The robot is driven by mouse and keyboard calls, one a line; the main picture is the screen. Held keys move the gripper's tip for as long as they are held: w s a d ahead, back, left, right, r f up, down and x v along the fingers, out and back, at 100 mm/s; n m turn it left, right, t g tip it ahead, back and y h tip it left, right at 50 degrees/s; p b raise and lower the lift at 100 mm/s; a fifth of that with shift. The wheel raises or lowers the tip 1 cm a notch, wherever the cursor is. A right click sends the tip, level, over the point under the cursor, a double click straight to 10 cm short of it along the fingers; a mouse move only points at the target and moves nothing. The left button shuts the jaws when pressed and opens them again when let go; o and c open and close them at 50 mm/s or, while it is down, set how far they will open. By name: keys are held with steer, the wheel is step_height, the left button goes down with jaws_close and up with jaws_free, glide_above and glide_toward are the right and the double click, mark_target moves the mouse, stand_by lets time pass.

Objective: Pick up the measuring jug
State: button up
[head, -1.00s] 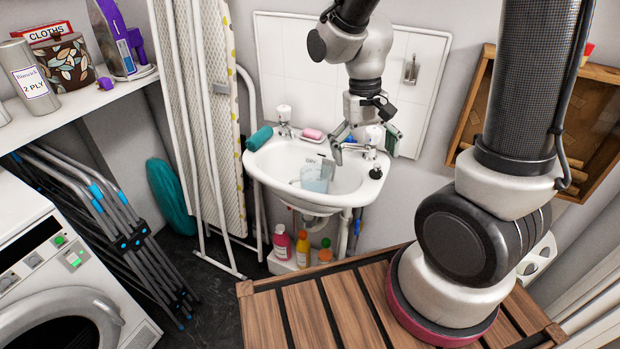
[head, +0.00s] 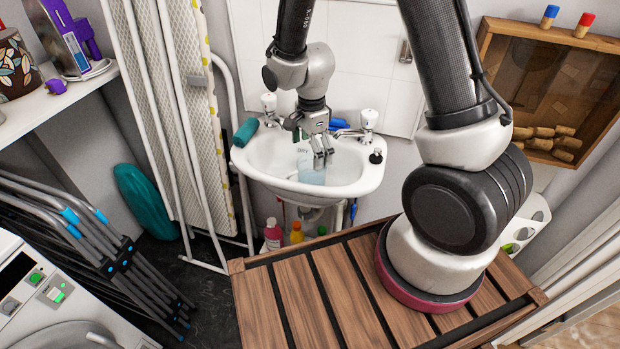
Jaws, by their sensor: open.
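The measuring jug (head: 311,174) is a small, clear bluish vessel in the basin of the white sink (head: 262,163). Its upper part is partly hidden by my gripper. My gripper (head: 322,162) reaches down into the basin from above, with its fingers at the jug's upper right side. The fingers are open. I cannot tell whether a finger is inside the jug's rim or touching it.
Two taps (head: 369,119) stand at the back of the sink. A teal roll (head: 245,132) lies on its left rim and a dark stopper (head: 376,156) is on the right. Bottles (head: 273,233) stand below. A folded ironing board (head: 178,110) leans at left.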

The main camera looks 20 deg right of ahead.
mark_target(310, 166)
step_height(310, 166, down, 6)
steer(key=shift+s+a, duration=0.1)
steer(key=shift+a, duration=0.05)
steer(key=c, duration=1.4)
steer(key=shift+o, duration=0.2)
steer(key=shift+r, duration=0.2)
step_height(310, 166, up, 18)
steer(key=shift+f, duration=0.15)
steer(key=s+a, duration=0.3)
steer(key=s, duration=0.1)
steer(key=s+a, duration=0.4)
steer(key=s, duration=0.1)
steer(key=s+a, duration=0.3)
steer(key=s, duration=0.2)
steer(key=shift+s+a, duration=0.25)
